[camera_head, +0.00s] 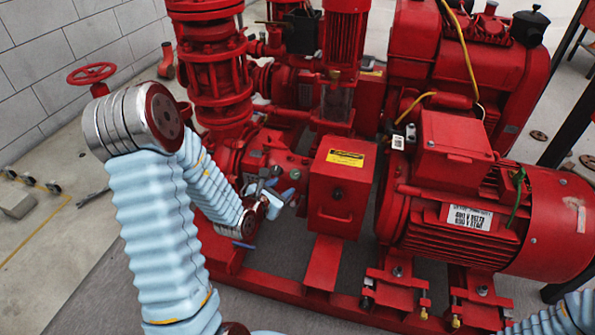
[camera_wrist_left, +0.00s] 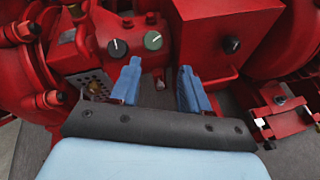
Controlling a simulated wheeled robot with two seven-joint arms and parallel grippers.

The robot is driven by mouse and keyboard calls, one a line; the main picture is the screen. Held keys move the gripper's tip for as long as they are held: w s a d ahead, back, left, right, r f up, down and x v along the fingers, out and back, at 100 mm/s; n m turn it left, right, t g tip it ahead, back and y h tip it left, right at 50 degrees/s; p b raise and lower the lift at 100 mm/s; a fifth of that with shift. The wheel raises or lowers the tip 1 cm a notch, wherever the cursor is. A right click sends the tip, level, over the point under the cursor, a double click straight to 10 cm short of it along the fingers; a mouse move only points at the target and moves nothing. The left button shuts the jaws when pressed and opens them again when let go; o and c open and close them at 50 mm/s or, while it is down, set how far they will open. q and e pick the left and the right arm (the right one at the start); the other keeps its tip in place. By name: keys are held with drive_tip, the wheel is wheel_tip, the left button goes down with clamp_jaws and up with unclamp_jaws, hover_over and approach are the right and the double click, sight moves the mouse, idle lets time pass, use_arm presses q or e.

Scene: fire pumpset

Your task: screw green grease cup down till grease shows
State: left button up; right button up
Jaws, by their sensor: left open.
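The green grease cup (camera_wrist_left: 153,40) shows in the left wrist view as a round dark green cap with a pale mark, on the red pump housing. A similar black cap (camera_wrist_left: 118,47) sits just left of it. My left gripper (camera_wrist_left: 160,68) is open, with two blue fingers apart and nothing between them. The green cup lies beyond the fingertips, apart from them, and nearer the left finger's line. In the head view my left gripper (camera_head: 277,200) is low beside the pump housing. My right gripper is out of view.
A red box (camera_head: 341,185) with a yellow label and black knob stands close right of my left gripper. A large red motor (camera_head: 480,215) is farther right. A flanged red pipe column (camera_head: 212,85) rises behind my left arm.

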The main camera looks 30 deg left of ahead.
sight(295, 174)
use_arm(q)
drive_tip(key=x, duration=0.9)
drive_tip(key=a+x, duration=0.1)
drive_tip(key=x, duration=0.3)
drive_tip(key=shift+w+a, duration=0.1)
drive_tip(key=shift+w, duration=0.3)
drive_tip(key=c, duration=0.7)
